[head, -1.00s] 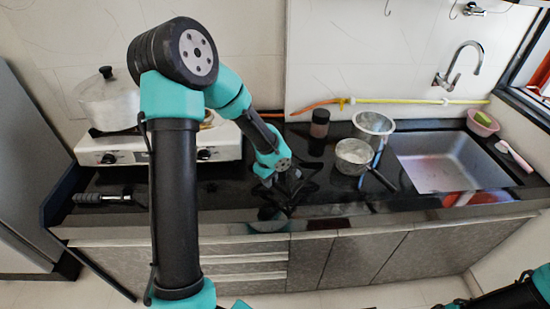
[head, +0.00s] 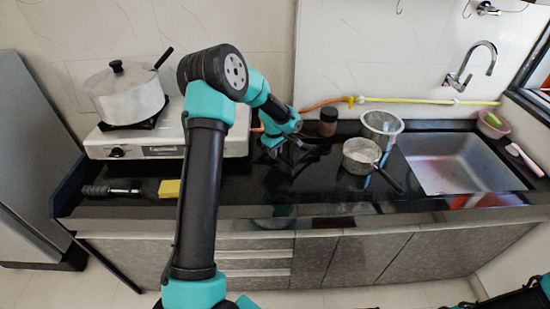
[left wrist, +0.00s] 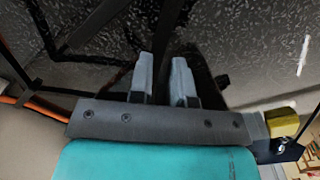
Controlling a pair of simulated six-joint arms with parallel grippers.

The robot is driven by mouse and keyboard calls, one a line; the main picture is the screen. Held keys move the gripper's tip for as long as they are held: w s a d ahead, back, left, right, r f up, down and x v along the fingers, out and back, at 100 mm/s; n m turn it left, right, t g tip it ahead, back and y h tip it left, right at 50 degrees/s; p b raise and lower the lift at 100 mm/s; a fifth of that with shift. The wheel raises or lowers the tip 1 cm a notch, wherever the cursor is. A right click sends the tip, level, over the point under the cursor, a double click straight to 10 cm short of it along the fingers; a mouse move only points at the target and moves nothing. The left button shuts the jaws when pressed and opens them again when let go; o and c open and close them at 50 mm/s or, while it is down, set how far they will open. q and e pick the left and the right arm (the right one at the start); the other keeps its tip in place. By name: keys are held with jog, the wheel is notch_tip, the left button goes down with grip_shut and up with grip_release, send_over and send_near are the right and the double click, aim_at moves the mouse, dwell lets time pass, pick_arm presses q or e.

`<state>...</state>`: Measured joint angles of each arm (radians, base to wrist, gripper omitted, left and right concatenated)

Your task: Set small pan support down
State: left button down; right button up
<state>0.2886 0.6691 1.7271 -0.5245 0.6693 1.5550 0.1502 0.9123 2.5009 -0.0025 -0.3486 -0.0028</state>
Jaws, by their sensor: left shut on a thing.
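My left gripper (head: 288,147) is low over the black counter, right of the stove, with its fingers shut on the small pan support (left wrist: 163,55). The support is a thin black barred piece. In the left wrist view it shows dark between the two grey fingertips of my left gripper (left wrist: 167,78), with bars spreading to both sides. In the head view the support is hard to tell from the dark counter (head: 230,187). I cannot tell whether it touches the counter. My right gripper is out of view; only part of that arm shows at bottom right.
A white stove (head: 150,151) with a large lidded pot (head: 127,93) stands at left. A yellow block (head: 169,188) and a black-handled tool (head: 110,190) lie in front.

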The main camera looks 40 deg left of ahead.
pick_arm(q)
jog(key=shift+f, duration=1.7)
jog(key=c, duration=1.1)
grip_release()
jog(key=r, duration=1.2)
jog(key=shift+s, duration=0.3)
